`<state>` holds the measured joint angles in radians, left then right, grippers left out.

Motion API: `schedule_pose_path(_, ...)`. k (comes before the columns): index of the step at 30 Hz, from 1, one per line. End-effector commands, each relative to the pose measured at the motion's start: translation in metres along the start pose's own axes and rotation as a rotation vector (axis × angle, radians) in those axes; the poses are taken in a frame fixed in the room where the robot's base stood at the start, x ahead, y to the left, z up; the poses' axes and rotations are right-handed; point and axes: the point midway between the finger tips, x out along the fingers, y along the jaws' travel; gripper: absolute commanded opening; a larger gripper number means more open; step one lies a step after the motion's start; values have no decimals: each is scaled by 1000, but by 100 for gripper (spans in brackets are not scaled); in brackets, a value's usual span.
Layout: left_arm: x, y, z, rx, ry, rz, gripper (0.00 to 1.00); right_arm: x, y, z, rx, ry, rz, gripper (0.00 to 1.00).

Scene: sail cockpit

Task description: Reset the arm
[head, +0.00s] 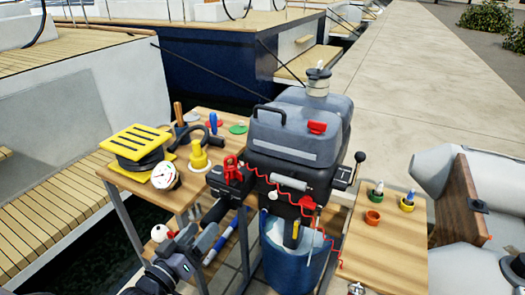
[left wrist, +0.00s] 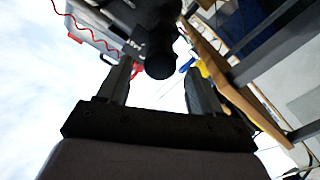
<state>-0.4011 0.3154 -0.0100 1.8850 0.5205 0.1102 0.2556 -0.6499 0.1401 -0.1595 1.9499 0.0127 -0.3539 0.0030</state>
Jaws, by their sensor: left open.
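My left gripper (head: 194,238) comes in from the lower left of the head view, low beside the bench and in front of the grey outboard motor (head: 297,130). It is open. In the left wrist view its two fingers (left wrist: 160,75) stand apart. A black rounded grip (left wrist: 160,45) shows beyond and between them. It looks like the end of the motor's black tiller arm (head: 230,182); I see no finger closed on it. I cannot tell whether they touch. I do not make out my right gripper.
The left wooden bench top (head: 192,205) holds a yellow-and-black reel (head: 140,148), a white gauge (head: 163,176) and a yellow fitting (head: 198,157). A blue bucket (head: 285,262) stands below the motor. A right wooden top (head: 385,245) holds small cups. A red coiled cord (head: 290,193) hangs across the motor.

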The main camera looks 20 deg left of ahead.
Motion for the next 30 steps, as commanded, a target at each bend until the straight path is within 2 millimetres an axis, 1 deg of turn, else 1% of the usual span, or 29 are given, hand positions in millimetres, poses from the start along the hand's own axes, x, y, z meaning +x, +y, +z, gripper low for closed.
schedule_pose_path(3, -1, 1, 3, 7, -12, -2, 65, -1, 0, -1, 0, 0, 0, 43)
schedule_pose_path(5, -7, 6, 13, 33, -53, -8, 65, -3, 0, -4, 0, -1, 0, 43)
schedule_pose_path(8, -28, 18, 47, 132, -192, -23, 65, -9, 0, -12, 0, -1, 0, 43)
schedule_pose_path(9, -40, 24, 64, 186, -263, -28, 65, -12, 0, -16, 0, -1, 0, 43)
schedule_pose_path(11, -59, 33, 87, 266, -368, -34, 65, -16, 0, -21, 0, -1, 0, 43)
schedule_pose_path(12, -72, 37, 101, 318, -433, -37, 65, -18, 0, -24, 0, -1, 0, 43)
schedule_pose_path(15, -100, 46, 126, 425, -562, -38, 65, -22, 0, -29, 0, -1, 0, 43)
schedule_pose_path(16, -106, 47, 131, 449, -591, -38, 65, -23, 0, -30, 0, -1, 0, 43)
schedule_pose_path(19, -119, 50, 141, 499, -649, -38, 65, -24, 0, -32, 0, 0, 0, 43)
schedule_pose_path(30, -120, 50, 142, 502, -652, -38, 65, -24, 0, -32, 0, 0, 0, 43)
